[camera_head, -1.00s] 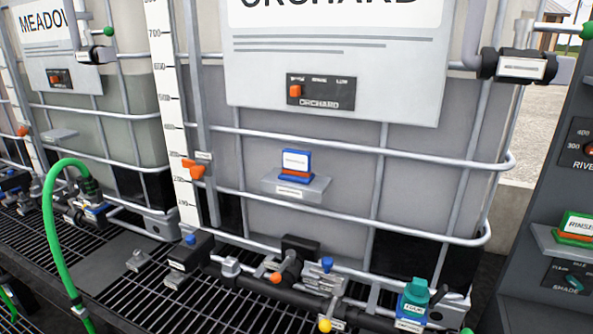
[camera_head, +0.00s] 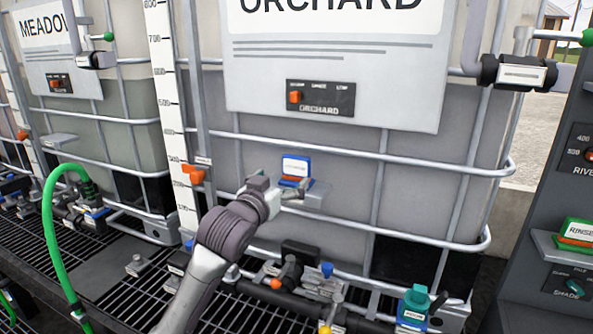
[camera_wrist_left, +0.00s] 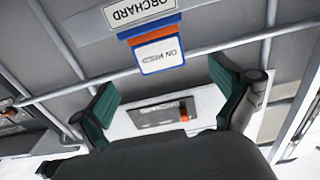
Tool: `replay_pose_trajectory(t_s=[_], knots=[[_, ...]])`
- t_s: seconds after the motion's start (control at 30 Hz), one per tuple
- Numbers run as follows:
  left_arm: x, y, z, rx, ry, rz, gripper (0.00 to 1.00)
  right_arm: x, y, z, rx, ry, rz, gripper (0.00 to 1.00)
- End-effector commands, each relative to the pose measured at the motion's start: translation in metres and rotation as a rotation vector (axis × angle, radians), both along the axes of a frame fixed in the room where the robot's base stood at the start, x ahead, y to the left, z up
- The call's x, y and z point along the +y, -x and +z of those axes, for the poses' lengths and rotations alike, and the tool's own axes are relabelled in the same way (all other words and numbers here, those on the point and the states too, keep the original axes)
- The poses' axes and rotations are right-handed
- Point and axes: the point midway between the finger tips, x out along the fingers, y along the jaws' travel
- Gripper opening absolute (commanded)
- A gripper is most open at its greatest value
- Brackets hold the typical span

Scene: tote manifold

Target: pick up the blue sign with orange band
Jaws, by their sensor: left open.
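The blue sign with an orange band (camera_head: 296,167) stands on a small grey ledge (camera_head: 317,199) on the front of the ORCHARD tank. In the left wrist view the sign (camera_wrist_left: 160,58) appears upside down, beyond the open green-padded fingers of my left gripper (camera_wrist_left: 160,80). Nothing is between the fingers. The sign's text is too small to read. My right gripper is not in view.
Metal cage bars (camera_head: 400,155) cross the tank near the ledge. Below are valves and pipes, including a teal-capped one (camera_head: 414,300). A green sign (camera_head: 577,232) stands on a shelf at right. A green hose (camera_head: 48,225) is at left.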

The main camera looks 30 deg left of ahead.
Motion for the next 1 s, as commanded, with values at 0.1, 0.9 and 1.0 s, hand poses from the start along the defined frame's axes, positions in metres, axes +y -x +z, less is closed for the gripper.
replay_pose_trajectory(t_s=[0.1,0.9,1.0], knots=[[0.001,-0.019,0.002,0.002,0.001,0.0,1.0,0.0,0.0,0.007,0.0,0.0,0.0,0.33],[0.003,-0.082,0.005,0.001,-0.001,-0.001,1.0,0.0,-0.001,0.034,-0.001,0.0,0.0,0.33],[0.003,-0.082,0.005,0.001,-0.001,-0.001,0.92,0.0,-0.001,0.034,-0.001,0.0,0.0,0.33]])
